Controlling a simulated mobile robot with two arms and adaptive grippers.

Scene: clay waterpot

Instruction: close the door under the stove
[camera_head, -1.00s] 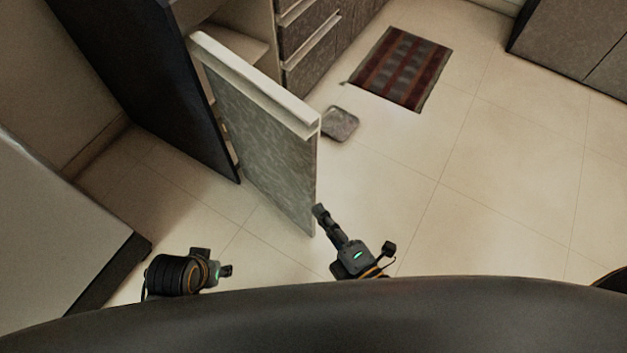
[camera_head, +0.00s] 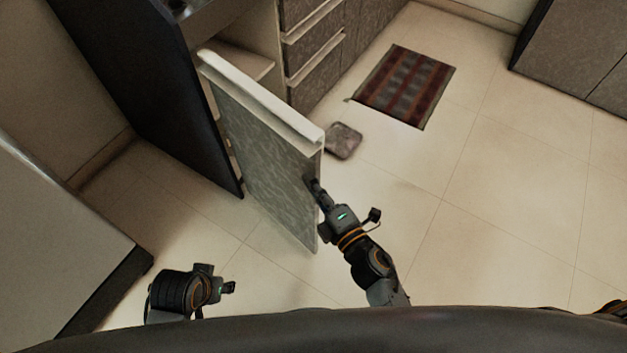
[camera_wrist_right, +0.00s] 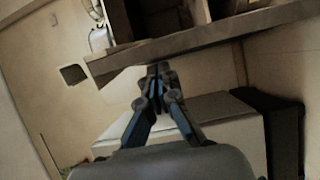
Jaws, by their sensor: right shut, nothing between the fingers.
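The cabinet door (camera_head: 262,160) is a grey patterned panel with a pale top edge. It stands wide open, swung out from the cabinet at the upper left. My right gripper (camera_head: 312,186) is shut and empty, its tips at the door's outer face near the free edge. Whether they touch the door I cannot tell. In the right wrist view the shut fingers (camera_wrist_right: 157,80) point toward a long panel edge (camera_wrist_right: 200,38), likely the door's. My left gripper (camera_head: 228,287) is at the lower left, away from the door; its fingers are too small to read.
A dark tall panel (camera_head: 150,95) stands left of the door. Drawers (camera_head: 315,45) are behind it. A small grey square object (camera_head: 343,141) and a striped rug (camera_head: 404,86) lie on the floor. A white-topped unit (camera_head: 50,245) is at left. The floor at right is clear.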

